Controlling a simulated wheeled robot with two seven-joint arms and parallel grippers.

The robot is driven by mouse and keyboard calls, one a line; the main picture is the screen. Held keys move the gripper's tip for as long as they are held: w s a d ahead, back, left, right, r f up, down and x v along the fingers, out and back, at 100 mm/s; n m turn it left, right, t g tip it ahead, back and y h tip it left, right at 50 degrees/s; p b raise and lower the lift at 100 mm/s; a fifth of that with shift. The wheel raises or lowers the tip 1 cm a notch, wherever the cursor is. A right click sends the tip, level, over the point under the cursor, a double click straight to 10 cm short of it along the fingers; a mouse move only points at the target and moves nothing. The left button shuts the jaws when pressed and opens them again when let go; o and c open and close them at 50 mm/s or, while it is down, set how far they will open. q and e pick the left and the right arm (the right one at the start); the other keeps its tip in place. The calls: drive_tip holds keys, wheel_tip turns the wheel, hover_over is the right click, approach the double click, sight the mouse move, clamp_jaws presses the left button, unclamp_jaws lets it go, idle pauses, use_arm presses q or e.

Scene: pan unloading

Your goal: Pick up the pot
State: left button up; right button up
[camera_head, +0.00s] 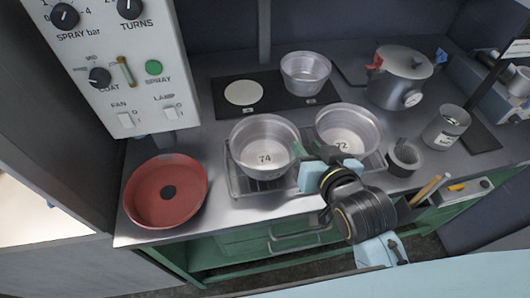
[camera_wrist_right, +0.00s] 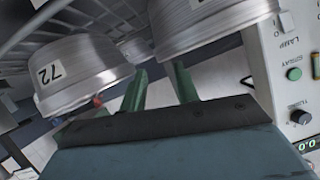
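Several pots show in the head view. A metal pot marked 74 (camera_head: 263,133) and one marked 72 (camera_head: 350,120) stand side by side on a rack. A plain metal pot (camera_head: 305,70) stands behind on a dark plate, and a lidded pot (camera_head: 398,75) with red and blue handles stands at the back right. My right gripper (camera_head: 311,152) is at the front between the 74 and 72 pots. In the right wrist view its green fingers (camera_wrist_right: 160,77) are apart with nothing seen between them; pot 72 (camera_wrist_right: 85,70) is at left, the other pot (camera_wrist_right: 205,22) at upper right. My left gripper is out of view.
A red round pan (camera_head: 165,192) lies at the counter's left. A control panel (camera_head: 120,55) rises at upper left. A dark cup (camera_head: 404,157) and a labelled can (camera_head: 447,127) stand to the right. The wire rack (camera_head: 233,183) has a raised edge.

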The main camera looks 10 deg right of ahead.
sight(298, 137)
drive_tip(key=x, duration=0.6)
drive_tip(key=shift+w+f, duration=0.1)
drive_tip(key=shift+w, duration=0.1)
clamp_jaws()
